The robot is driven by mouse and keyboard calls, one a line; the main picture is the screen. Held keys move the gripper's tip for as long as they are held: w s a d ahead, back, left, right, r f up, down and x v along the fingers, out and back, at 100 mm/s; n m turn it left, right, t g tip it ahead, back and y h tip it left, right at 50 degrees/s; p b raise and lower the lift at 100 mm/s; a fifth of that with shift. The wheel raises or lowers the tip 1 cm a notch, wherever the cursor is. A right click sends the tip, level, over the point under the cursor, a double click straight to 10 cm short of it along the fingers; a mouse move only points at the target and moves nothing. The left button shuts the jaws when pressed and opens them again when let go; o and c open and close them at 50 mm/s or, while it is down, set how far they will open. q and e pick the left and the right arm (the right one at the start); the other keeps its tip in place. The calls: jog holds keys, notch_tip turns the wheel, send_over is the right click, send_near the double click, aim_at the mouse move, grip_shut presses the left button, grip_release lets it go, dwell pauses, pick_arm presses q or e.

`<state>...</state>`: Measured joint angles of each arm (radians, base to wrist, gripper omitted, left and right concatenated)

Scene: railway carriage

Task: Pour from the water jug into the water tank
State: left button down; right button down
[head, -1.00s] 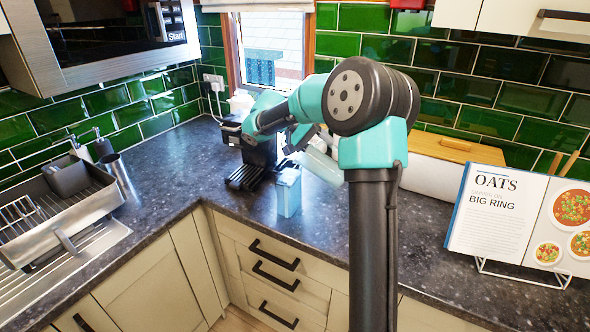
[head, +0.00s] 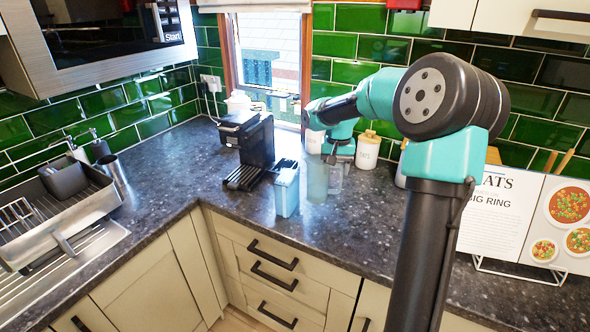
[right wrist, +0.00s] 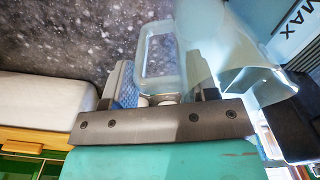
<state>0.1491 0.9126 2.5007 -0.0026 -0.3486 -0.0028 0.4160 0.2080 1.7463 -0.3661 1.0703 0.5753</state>
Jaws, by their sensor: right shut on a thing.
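The water tank (head: 287,195) is a small light-blue open box standing on the dark worktop beside the coffee machine. The clear water jug (head: 317,182) is just right of it, roughly upright, and its faint outline is hard to make out. My right gripper (head: 338,160) is at the jug's right side. In the right wrist view my right gripper (right wrist: 167,90) is shut on the jug's pale loop handle (right wrist: 160,38). The jug's clear body (right wrist: 235,60) is right of the handle, beside a blue surface marked MAX. The water level is unclear. My left gripper is not in view.
The black coffee machine (head: 257,140) stands behind and left of the tank. White canisters with wooden lids (head: 368,152) stand behind my right gripper. A cookbook on a stand (head: 505,215) is at the right, a sink (head: 70,215) at the left. The front worktop edge is close to the tank.

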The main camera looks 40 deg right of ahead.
jog(key=shift+w+a+r, duration=0.1)
jog(key=shift+r, duration=0.1)
jog(key=shift+r, duration=1.4)
